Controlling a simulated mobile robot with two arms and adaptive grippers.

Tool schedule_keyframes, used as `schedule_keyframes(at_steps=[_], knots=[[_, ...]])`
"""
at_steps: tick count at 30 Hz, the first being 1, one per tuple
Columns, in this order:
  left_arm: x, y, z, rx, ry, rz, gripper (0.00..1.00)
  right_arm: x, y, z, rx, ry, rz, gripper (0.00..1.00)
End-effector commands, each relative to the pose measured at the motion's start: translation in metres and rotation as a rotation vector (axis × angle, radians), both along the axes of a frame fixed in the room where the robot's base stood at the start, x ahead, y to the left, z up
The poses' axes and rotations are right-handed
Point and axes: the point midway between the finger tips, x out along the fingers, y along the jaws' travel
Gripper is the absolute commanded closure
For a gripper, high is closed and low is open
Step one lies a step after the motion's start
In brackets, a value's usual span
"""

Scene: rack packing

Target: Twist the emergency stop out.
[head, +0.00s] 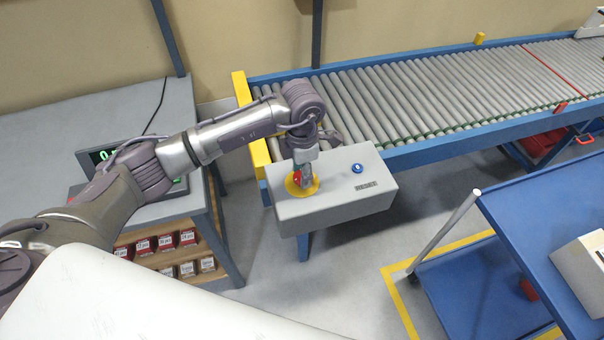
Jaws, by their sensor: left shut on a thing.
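The emergency stop (296,175) is a red button on a yellow round plate (301,190), on top of a grey control box (340,201) at the end of the roller conveyor. My left gripper (303,179) points down over it and is shut on the button. The fingers hide most of the red button; only a small red part shows at their left side. I cannot tell whether the button is pressed in or out. My right gripper is not in view.
A grey table (60,131) with a scale display stands at left, a blue cart (540,215) at right.

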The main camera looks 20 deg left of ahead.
Motion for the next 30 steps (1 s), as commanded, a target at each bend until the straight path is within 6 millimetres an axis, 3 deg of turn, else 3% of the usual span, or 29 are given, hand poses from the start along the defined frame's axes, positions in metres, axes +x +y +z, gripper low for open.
schedule_keyframes(at_steps=[1,15,30], knots=[[0.002,0.001,-0.004,0.002,-0.005,-0.033,0.91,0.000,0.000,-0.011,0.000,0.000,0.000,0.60],[0.001,0.001,-0.005,0.001,-0.004,-0.404,0.91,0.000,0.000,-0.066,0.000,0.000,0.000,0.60],[-0.001,0.000,-0.003,0.001,0.005,-0.590,0.91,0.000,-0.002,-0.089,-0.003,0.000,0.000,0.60]])
